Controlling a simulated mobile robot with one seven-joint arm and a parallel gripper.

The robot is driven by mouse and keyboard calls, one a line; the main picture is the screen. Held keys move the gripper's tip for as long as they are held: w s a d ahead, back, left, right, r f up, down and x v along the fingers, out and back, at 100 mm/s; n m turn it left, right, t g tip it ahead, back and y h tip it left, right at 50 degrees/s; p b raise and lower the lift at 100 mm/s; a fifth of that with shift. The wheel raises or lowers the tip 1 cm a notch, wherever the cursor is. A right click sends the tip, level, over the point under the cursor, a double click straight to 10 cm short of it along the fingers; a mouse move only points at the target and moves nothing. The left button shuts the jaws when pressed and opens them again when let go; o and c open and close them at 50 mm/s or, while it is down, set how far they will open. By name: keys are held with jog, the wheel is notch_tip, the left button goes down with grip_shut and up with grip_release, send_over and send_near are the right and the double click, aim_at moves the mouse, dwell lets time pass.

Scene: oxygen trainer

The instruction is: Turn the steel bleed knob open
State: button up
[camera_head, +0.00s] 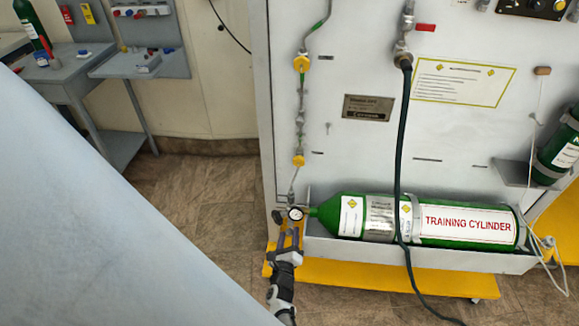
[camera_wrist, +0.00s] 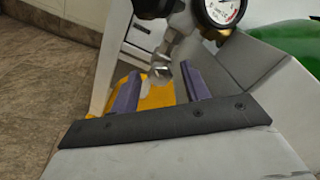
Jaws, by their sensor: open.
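The steel bleed knob (camera_wrist: 161,70) shows in the wrist view as a small shiny metal piece below the regulator body. It lies between the tips of my gripper (camera_wrist: 160,78) in the picture; I cannot tell whether either finger touches it. The two purple-grey fingers are apart, with nothing clamped. A round pressure gauge (camera_wrist: 222,11) sits above and right of the knob. In the head view my gripper (camera_head: 288,238) is just below the gauge (camera_head: 295,213), at the neck end of the green training cylinder (camera_head: 466,226). The knob is too small to make out there.
The cylinder lies in a grey tray (camera_head: 345,250) on a yellow base (camera_head: 365,275). A dark hose (camera_head: 401,150) hangs in front of it. Pipework with yellow fittings (camera_head: 299,161) runs up the white panel. A grey bench (camera_head: 75,75) stands at far left. The floor between is clear.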

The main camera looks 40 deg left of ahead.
jog(key=shift+c, duration=0.5)
jog(key=c, duration=0.9)
